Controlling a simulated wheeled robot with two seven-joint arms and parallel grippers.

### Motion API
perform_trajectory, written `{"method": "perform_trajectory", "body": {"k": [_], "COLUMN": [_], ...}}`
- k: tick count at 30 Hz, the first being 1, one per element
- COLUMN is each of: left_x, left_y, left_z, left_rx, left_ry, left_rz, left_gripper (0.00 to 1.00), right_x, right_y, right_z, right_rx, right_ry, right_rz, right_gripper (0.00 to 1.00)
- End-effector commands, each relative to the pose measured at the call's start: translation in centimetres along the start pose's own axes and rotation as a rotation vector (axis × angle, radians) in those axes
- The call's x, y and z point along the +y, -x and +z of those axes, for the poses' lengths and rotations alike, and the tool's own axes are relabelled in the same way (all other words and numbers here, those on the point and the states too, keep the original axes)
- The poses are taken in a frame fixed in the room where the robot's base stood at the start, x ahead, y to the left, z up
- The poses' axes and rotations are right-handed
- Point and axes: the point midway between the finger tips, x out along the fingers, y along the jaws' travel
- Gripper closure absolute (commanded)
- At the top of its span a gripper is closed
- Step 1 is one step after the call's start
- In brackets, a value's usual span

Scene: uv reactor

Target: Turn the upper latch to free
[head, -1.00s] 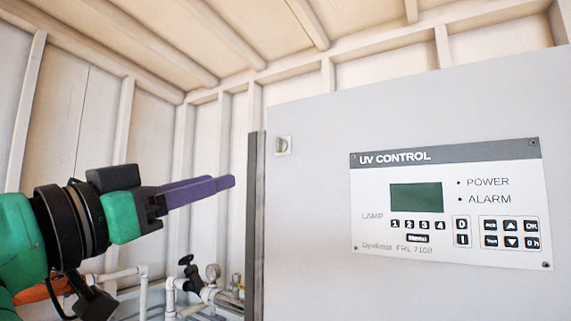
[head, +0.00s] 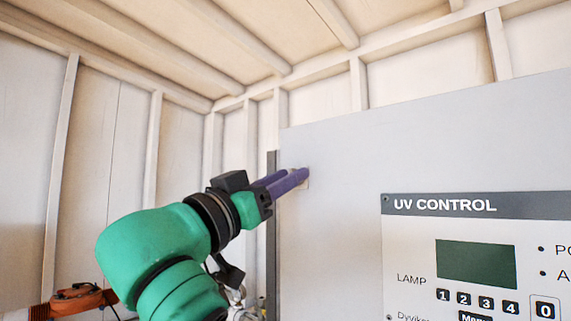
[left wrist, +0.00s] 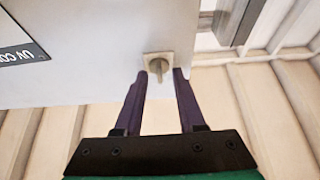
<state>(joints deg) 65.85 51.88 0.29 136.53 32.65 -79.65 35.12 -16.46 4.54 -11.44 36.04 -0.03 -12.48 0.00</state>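The upper latch (left wrist: 158,60) is a small square plate with a short knob on the cabinet door. In the head view only the edge of its plate (head: 305,184) shows, mostly hidden behind my fingers. My left gripper (head: 296,178) reaches the latch from the left. In the left wrist view the two purple fingers of this gripper (left wrist: 161,77) are apart, one tip on each side of the knob. I cannot tell whether either finger touches the knob. My right gripper is not in view.
The grey cabinet (head: 335,150) carries a UV CONTROL panel (head: 412,240) with a dark green screen, right of the latch. A dark vertical strip (head: 272,240) runs along the cabinet's left edge. White slatted walls stand behind.

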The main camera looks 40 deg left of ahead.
Motion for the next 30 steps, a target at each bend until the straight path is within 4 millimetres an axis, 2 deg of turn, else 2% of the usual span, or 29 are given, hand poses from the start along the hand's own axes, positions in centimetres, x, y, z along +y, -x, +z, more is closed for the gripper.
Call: {"method": "perform_trajectory", "body": {"k": [7, 10, 22, 30], "left_x": [0.0, 0.0, 0.0, -0.1], "left_y": [-0.2, -0.1, -0.1, -0.1], "left_z": [0.1, 0.1, 0.1, 0.1], "left_rx": [0.000, 0.000, -0.001, 0.000], "left_ry": [0.000, 0.000, -0.020, -0.130], "left_rz": [0.000, 0.000, 0.008, 0.052], "left_gripper": [0.61, 0.99, 1.00, 1.00], "right_x": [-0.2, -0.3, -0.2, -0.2], "right_y": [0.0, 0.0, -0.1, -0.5], "right_z": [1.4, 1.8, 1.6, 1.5], "right_rx": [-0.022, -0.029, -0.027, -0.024], "right_ry": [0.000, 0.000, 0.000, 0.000], "right_rz": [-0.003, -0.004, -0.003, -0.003], "right_gripper": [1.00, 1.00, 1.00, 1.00]}}
